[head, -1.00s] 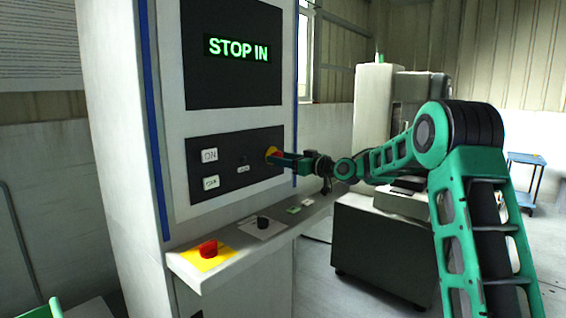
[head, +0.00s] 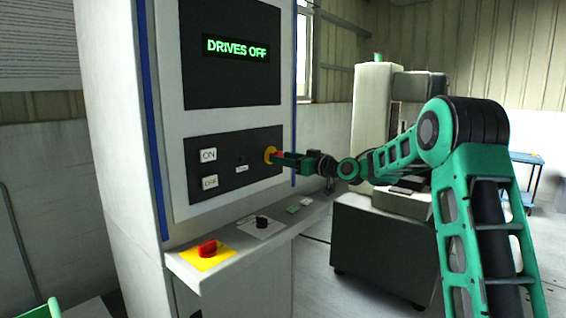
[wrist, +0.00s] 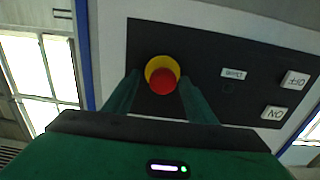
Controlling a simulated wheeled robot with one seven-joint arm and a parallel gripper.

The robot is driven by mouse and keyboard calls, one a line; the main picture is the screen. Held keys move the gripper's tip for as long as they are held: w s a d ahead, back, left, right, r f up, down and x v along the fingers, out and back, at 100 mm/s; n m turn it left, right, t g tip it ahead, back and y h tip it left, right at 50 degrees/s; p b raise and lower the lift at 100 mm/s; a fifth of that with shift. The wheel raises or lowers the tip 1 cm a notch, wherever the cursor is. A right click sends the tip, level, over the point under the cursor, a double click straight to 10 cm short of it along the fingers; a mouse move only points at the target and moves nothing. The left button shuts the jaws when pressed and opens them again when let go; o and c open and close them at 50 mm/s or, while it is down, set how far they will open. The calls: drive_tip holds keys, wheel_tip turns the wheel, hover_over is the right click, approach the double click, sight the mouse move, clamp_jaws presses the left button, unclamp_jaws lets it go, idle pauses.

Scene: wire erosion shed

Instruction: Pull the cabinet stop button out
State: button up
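The cabinet stop button (wrist: 163,82) is a red mushroom head on a yellow ring, at the right end of the dark panel. It also shows in the head view (head: 279,154), with red visible between ring and gripper. In the wrist view the red head stands out from the ring. My gripper (wrist: 161,84) has one green finger on each side of the button, with narrow gaps visible beside the red head, so it looks open. My gripper (head: 286,158) reaches the panel from the right in the head view. The cabinet screen (head: 236,48) reads DRIVES OFF.
The panel also carries a white ON button (head: 208,155), an OFF button (head: 210,181) and a small labelled switch (head: 241,163). Below, a sloped shelf (head: 222,268) juts out with a red knob (head: 207,248) and a black knob (head: 262,222). A machine stands behind my arm.

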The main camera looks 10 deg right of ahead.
drive_tip(key=shift+a, duration=0.15)
drive_tip(key=v, duration=1)
drive_tip(key=shift+s+d, duration=0.25)
drive_tip(key=shift+f, duration=0.1)
